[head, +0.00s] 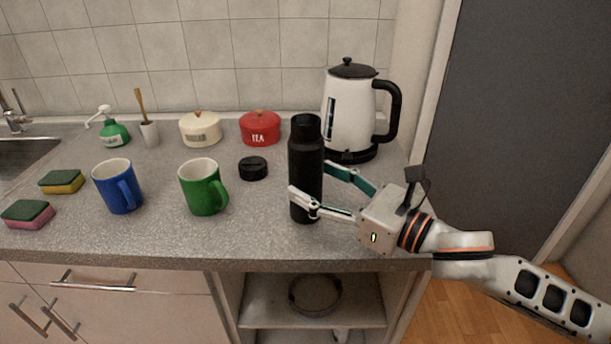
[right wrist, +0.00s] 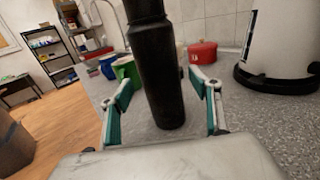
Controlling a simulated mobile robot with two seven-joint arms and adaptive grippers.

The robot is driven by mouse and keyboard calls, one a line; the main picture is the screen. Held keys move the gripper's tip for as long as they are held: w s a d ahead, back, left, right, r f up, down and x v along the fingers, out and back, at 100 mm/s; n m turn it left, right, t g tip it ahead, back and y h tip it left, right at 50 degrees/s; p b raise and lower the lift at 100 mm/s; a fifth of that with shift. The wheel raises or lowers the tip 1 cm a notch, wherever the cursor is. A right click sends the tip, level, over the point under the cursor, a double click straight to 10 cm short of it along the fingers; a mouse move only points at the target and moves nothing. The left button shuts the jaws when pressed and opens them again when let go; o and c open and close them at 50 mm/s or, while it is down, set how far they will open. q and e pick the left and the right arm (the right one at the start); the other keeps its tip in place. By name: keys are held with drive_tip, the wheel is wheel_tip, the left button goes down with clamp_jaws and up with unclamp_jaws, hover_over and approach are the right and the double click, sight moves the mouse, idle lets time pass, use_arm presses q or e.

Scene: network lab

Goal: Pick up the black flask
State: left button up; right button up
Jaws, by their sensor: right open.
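The black flask (head: 306,160) stands upright on the grey counter in front of the kettle, near the right end. My right gripper (head: 308,182) comes from the right and is open, with one finger on the near side of the flask and the other behind it. In the right wrist view the flask (right wrist: 160,75) stands between the two spread fingers (right wrist: 165,100), with gaps visible on both sides. Its top is cut off there. My left gripper is not in view.
A white kettle (head: 350,105) stands behind the flask. A black lid (head: 253,168), a green mug (head: 202,188) and a blue mug (head: 117,187) stand to its left. The counter's front edge (head: 200,262) is close.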

sight(318, 181)
drive_tip(key=x, duration=0.3)
drive_tip(key=shift+w+a, duration=0.1)
drive_tip(key=c, duration=1.7)
drive_tip(key=shift+r, duration=0.15)
